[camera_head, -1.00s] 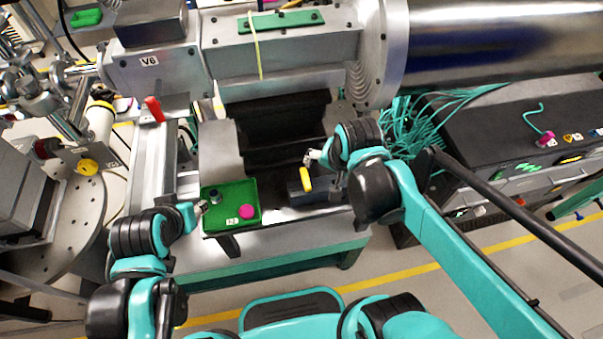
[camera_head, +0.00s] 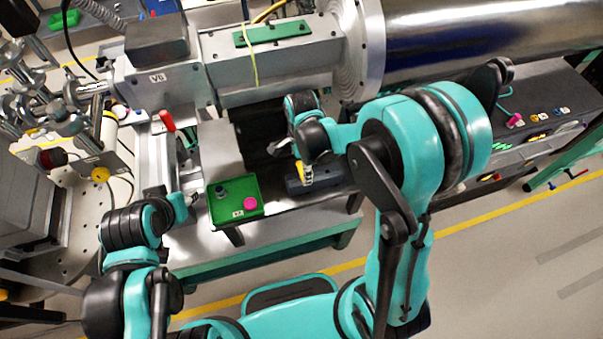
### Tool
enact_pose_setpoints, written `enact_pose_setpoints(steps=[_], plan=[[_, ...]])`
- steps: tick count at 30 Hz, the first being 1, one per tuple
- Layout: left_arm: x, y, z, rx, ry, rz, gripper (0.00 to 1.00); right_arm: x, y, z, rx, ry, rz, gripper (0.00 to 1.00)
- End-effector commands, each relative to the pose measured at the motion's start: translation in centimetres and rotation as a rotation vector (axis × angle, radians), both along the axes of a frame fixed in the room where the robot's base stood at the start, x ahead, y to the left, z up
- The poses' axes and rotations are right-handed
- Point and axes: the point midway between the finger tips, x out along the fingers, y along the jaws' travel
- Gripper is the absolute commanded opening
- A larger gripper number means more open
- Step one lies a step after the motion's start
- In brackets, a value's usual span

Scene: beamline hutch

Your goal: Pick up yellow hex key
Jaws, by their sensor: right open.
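The yellow hex key (camera_head: 298,163) shows as a small yellow upright piece at the left end of a dark block (camera_head: 328,180) on the bench. The rest of it is hidden or too small to make out. My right gripper (camera_head: 290,159) is open, with its silver fingers close around or beside the yellow piece; I cannot tell whether they touch it. My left gripper (camera_head: 191,199) is small in view at the left side of the green tray; its jaws are too small to read.
The green tray (camera_head: 237,216) holds a pink round piece (camera_head: 250,203) and a dark-blue piece (camera_head: 221,191). A red-handled lever (camera_head: 167,121) stands behind it. The large steel cylinder (camera_head: 490,40) and the beamline housing bound the back. A dark cabinet (camera_head: 540,95) with small tools stands at right.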

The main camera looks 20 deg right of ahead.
Motion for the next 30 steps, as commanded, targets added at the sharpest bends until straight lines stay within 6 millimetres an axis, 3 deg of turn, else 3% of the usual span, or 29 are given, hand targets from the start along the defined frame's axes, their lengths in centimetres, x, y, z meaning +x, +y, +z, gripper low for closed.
enact_pose_setpoints(steps=[1, 6, 14, 18, 21, 30], plan=[[0.0, 0.0, -0.6, 0.0, 0.0, 0.0, 0.4, 0.0, -0.1, -1.2, 0.0, 0.0, 0.0, 0.86], [0.0, 0.0, -1.1, 0.0, 0.0, 0.0, 0.4, -0.1, -0.1, -2.9, 0.0, -0.001, 0.0, 0.86], [0.0, 0.0, -1.0, 0.0, 0.0, 0.0, 0.4, -0.1, -0.1, -3.0, 0.0, -0.001, 0.001, 0.86], [0.0, 0.0, -1.0, 0.0, 0.0, 0.0, 0.4, -0.1, -0.1, -3.0, 0.0, -0.001, 0.001, 0.49], [0.0, 0.0, -1.0, 0.0, 0.0, 0.0, 0.4, -0.1, -0.1, -3.0, 0.0, -0.001, 0.001, 0.29], [0.0, 0.0, -0.9, 0.0, 0.0, 0.0, 0.4, -0.1, -0.1, -2.7, 0.0, -0.001, 0.001, 0.29]])
